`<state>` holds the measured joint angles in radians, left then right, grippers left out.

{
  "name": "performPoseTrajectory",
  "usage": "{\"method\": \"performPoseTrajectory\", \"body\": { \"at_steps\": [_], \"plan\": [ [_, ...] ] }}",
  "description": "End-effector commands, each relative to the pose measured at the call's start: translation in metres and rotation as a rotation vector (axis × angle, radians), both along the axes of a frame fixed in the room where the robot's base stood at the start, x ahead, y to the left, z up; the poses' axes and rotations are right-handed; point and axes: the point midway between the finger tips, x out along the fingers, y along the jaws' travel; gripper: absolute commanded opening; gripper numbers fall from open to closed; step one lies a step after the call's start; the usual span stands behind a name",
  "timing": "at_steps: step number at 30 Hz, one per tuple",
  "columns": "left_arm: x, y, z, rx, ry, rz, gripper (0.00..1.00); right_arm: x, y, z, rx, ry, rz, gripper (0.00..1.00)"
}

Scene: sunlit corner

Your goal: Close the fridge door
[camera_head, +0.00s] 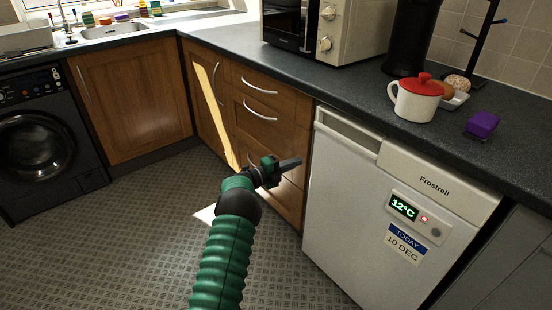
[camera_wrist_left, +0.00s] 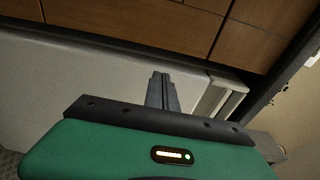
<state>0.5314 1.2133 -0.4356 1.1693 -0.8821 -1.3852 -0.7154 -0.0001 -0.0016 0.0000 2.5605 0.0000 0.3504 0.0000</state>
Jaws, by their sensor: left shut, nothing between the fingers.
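The white fridge door (camera_head: 345,200) is at the right in the head view, under the counter. It has a recessed handle along its top edge, a lit display reading 12°C (camera_head: 403,207) and a small red light. It looks close to its frame; I cannot tell whether a narrow gap remains. My left gripper (camera_head: 297,162) is shut and empty, pointing right near the door's left edge. In the left wrist view its shut fingers (camera_wrist_left: 161,92) lie over the pale door panel (camera_wrist_left: 90,85). Contact cannot be made out. My right gripper is out of view.
Wooden drawers (camera_head: 262,120) stand left of the fridge. The counter (camera_head: 345,88) above holds a microwave (camera_head: 345,25), a red-lidded white mug (camera_head: 417,98) and a purple object (camera_head: 481,125). A washing machine (camera_head: 45,140) stands at far left. The visible tiled floor (camera_head: 130,240) is clear.

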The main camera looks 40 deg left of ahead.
Motion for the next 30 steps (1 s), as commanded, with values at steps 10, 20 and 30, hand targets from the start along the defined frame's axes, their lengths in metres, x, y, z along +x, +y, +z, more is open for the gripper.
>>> {"method": "performPoseTrajectory", "body": {
  "at_steps": [10,20,30],
  "plan": [
    [-0.007,0.057,-0.004,-0.002,0.005,0.0,0.0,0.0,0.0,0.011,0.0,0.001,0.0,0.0],
    [-0.009,0.081,-0.004,-0.003,0.005,-0.001,0.0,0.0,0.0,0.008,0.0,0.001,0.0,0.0],
    [0.027,0.1,0.065,-0.258,0.006,0.301,0.0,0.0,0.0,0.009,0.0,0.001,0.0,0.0]
  ]
}}
